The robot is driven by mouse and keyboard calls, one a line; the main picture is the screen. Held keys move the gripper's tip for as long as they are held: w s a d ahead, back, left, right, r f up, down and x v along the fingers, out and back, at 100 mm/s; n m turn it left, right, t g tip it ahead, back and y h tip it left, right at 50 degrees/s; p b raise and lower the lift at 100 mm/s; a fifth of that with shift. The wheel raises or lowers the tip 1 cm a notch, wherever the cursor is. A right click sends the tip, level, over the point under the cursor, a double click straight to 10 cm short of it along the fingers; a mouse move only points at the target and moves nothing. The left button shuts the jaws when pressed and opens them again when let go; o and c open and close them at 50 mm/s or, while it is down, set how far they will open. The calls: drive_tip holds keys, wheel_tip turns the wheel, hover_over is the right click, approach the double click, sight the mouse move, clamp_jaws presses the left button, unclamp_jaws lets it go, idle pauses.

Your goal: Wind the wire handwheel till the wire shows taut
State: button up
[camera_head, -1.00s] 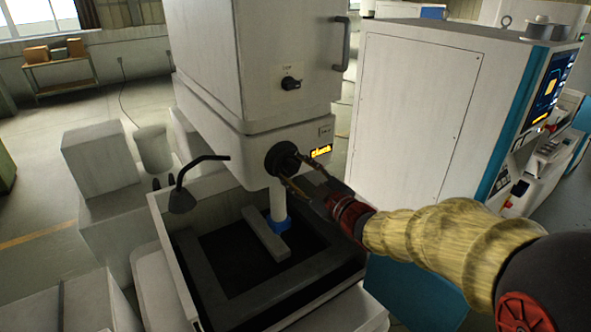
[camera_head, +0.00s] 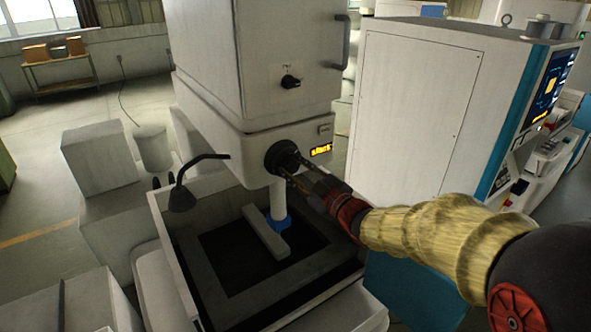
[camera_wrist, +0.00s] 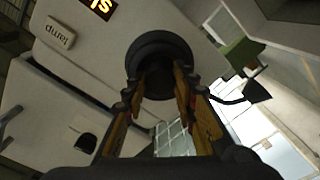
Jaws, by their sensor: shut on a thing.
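The wire handwheel (camera_head: 282,158) is a round black wheel on the front of the white machine head. It also shows in the wrist view (camera_wrist: 160,58). My gripper (camera_head: 293,172) is shut on the handwheel, with its two fingers reaching its rim from the lower right. In the wrist view the fingers of my gripper (camera_wrist: 158,80) close on the wheel's near part. A small display (camera_head: 321,150) with orange letters sits right of the wheel; it appears to read "slack". Part of that display (camera_wrist: 102,6) shows at the wrist view's top.
A black knob (camera_head: 291,82) is above the wheel. A bent black lamp (camera_head: 183,196) stands to the left. Below are the work tank (camera_head: 200,282) and a white column with a blue end (camera_head: 279,221). A white cabinet (camera_head: 415,110) stands to the right.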

drive_tip(key=shift+c, duration=1.2)
drive_tip(key=shift+m, duration=0.4)
drive_tip(key=m, duration=0.3)
drive_tip(key=shift+m, duration=1.8)
drive_tip(key=shift+f, duration=0.1)
drive_tip(key=o, duration=1.2)
drive_tip(key=shift+c, duration=0.2)
drive_tip(key=shift+s, duration=0.1)
